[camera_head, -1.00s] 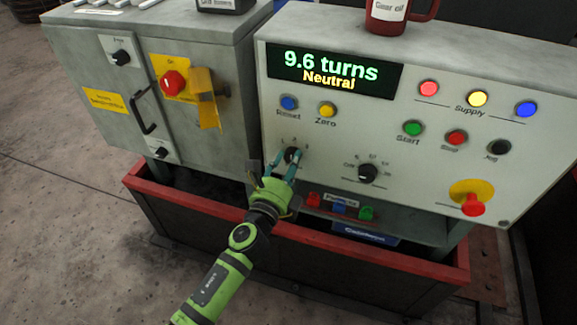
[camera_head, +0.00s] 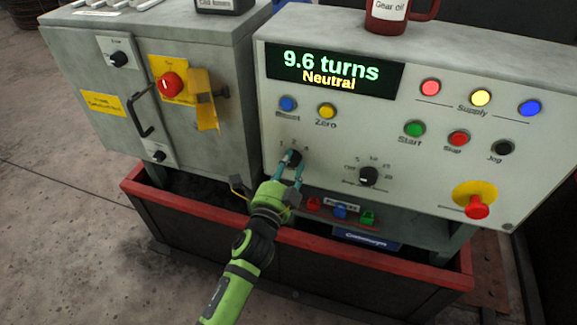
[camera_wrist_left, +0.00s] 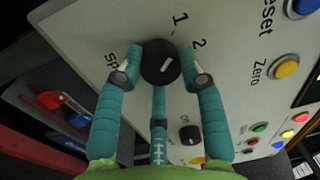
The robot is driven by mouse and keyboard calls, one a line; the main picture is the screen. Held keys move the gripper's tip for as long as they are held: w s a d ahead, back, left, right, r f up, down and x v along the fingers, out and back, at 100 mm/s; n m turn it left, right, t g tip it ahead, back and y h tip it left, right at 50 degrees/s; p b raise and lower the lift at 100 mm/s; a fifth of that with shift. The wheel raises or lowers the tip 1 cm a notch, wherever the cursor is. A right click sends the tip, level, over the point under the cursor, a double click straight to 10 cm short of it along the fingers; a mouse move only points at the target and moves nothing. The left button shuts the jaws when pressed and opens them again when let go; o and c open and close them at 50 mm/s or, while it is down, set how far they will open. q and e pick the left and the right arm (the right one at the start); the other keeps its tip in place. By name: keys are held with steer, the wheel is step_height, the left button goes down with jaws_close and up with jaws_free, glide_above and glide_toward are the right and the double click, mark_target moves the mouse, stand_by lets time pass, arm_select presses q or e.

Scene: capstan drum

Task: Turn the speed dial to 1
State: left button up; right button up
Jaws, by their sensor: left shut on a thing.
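The speed dial (camera_head: 294,157) is a small black knob low on the left of the grey control panel, with numerals printed above it. In the left wrist view the knob (camera_wrist_left: 160,62) has a short white mark slanting up and right, toward the printed 1 and 2. I cannot tell exactly which numeral it points at. My left gripper (camera_head: 292,163) is shut on the knob. In the left wrist view its teal fingers (camera_wrist_left: 162,77) sit on either side of the knob. My right gripper is not in view.
A display (camera_head: 330,73) reads "9.6 turns" and "Neutral". Reset (camera_head: 288,104) and Zero (camera_head: 327,111) buttons sit above the dial. Another black knob (camera_head: 368,176) is to its right. A red emergency button (camera_head: 477,207) is at far right. Small coloured items (camera_head: 340,211) lie on the shelf below.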

arm_select(q)
steer(key=shift+n, duration=0.4)
steer(key=shift+d, duration=0.1)
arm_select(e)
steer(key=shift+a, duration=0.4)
arm_select(q)
steer(key=o, duration=1.2)
steer(key=shift+c, duration=0.2)
steer(key=shift+s, duration=0.25)
steer(key=v, duration=1.1)
steer(key=shift+s, duration=0.25)
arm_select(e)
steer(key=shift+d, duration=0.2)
